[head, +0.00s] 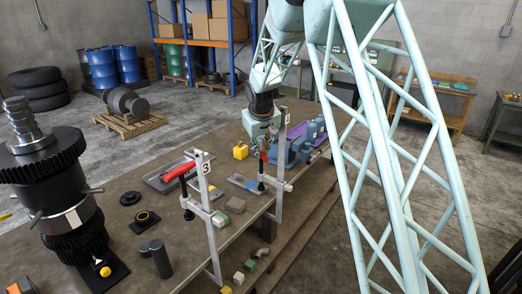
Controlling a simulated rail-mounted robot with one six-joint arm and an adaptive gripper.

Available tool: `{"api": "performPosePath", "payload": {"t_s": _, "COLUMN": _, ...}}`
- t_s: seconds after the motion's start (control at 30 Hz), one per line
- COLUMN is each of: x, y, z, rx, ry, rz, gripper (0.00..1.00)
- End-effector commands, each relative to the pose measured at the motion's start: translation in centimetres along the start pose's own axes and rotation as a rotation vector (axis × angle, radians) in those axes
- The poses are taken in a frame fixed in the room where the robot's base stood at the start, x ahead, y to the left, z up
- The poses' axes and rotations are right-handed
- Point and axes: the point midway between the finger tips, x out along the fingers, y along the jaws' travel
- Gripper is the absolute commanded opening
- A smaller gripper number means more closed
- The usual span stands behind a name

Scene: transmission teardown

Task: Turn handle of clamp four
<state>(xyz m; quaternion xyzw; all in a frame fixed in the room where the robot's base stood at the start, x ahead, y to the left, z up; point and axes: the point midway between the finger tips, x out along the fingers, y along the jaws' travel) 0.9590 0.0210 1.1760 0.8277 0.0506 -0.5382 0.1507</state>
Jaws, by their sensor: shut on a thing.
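Clamp four (281,147) stands upright on the far part of the bench edge; its number plate is too small to read. Its handle (264,143) shows as a small reddish part beside the clamp's upright bar. My gripper (264,136) hangs down from my arm at this handle and is shut on it; the fingers are small and partly hidden. Clamp three (207,190), with a plate marked 3, stands nearer on the same edge, with a red handle (178,173) pointing left.
A large dark gear shaft (60,180) stands on the bench (190,245) at left. Small coloured blocks (249,265) lie along the lower front edge.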

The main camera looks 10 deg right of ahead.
Motion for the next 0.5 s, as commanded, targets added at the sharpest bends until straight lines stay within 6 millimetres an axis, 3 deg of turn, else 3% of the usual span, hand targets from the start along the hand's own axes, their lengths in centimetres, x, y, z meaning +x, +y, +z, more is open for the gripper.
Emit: {"api": "performPosePath", "payload": {"t_s": 0.5, "x": -0.06, "y": 0.05, "z": -0.14, "rx": -0.027, "ry": 0.009, "rz": -0.011, "gripper": 0.02}}
